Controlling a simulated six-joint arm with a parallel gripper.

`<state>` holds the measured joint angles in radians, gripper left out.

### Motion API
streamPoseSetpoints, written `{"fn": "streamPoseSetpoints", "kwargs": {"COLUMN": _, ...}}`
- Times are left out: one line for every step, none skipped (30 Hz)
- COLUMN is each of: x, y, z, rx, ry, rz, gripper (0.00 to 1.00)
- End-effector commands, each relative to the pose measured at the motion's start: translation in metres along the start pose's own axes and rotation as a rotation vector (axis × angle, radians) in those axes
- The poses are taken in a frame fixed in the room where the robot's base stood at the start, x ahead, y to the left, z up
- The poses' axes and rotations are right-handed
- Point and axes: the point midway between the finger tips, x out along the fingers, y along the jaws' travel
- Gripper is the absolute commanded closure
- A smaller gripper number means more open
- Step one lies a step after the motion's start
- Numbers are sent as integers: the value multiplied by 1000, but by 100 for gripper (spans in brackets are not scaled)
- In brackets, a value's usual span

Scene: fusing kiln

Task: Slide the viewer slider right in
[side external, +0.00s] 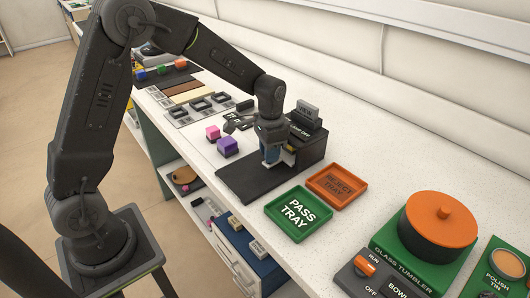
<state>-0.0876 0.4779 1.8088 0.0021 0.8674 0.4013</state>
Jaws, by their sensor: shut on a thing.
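The viewer is a dark box (312,148) with a label ending in "OFF" on its top, at the middle of the bench. A dark flat plate (243,180) extends in front of it to the left. My gripper (271,162) points down at the viewer's front left side, low over the plate. It is shut on a small blue piece (270,156), mostly covered by the fingers. I cannot tell whether this piece is part of the slider or a block on it. A small yellowish bit (290,157) shows just right of the fingers. The slider itself is not clearly visible.
A green pass tray (299,237) and an orange reject tray (357,197) stand empty to the right. Pink (212,132) and purple (228,146) blocks sit left of the viewer. White bench is bare behind the trays.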

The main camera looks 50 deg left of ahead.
Motion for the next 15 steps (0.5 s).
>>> {"fn": "streamPoseSetpoints", "kwargs": {"x": -2, "y": -2, "z": -6, "rx": -2, "ry": 22, "rz": -7, "gripper": 100}}
{"fn": "streamPoseSetpoints", "kwargs": {"x": -2, "y": -2, "z": -6, "rx": -2, "ry": 22, "rz": -6, "gripper": 100}}
{"fn": "streamPoseSetpoints", "kwargs": {"x": -2, "y": -2, "z": -6, "rx": -2, "ry": 23, "rz": -6, "gripper": 100}}
{"fn": "streamPoseSetpoints", "kwargs": {"x": -2, "y": -2, "z": -6, "rx": -2, "ry": 23, "rz": -6, "gripper": 73}}
{"fn": "streamPoseSetpoints", "kwargs": {"x": -2, "y": -2, "z": -6, "rx": -2, "ry": 22, "rz": -6, "gripper": 70}}
{"fn": "streamPoseSetpoints", "kwargs": {"x": -2, "y": -2, "z": -6, "rx": -2, "ry": 22, "rz": -6, "gripper": 66}}
{"fn": "streamPoseSetpoints", "kwargs": {"x": -2, "y": -2, "z": -5, "rx": -2, "ry": 21, "rz": -6, "gripper": 63}}
{"fn": "streamPoseSetpoints", "kwargs": {"x": -2, "y": -2, "z": -5, "rx": -2, "ry": 20, "rz": -6, "gripper": 60}}
{"fn": "streamPoseSetpoints", "kwargs": {"x": -2, "y": -2, "z": -5, "rx": -2, "ry": 19, "rz": -5, "gripper": 57}}
{"fn": "streamPoseSetpoints", "kwargs": {"x": -1, "y": -2, "z": -4, "rx": -2, "ry": 18, "rz": -5, "gripper": 54}}
{"fn": "streamPoseSetpoints", "kwargs": {"x": -1, "y": -1, "z": -4, "rx": -2, "ry": 17, "rz": -5, "gripper": 51}}
{"fn": "streamPoseSetpoints", "kwargs": {"x": -1, "y": -1, "z": -4, "rx": -2, "ry": 17, "rz": -5, "gripper": 48}}
{"fn": "streamPoseSetpoints", "kwargs": {"x": -1, "y": -1, "z": -4, "rx": -2, "ry": 16, "rz": -5, "gripper": 48}}
{"fn": "streamPoseSetpoints", "kwargs": {"x": -1, "y": -1, "z": -4, "rx": -2, "ry": 16, "rz": -4, "gripper": 48}}
{"fn": "streamPoseSetpoints", "kwargs": {"x": -1, "y": -1, "z": -4, "rx": -2, "ry": 15, "rz": -4, "gripper": 48}}
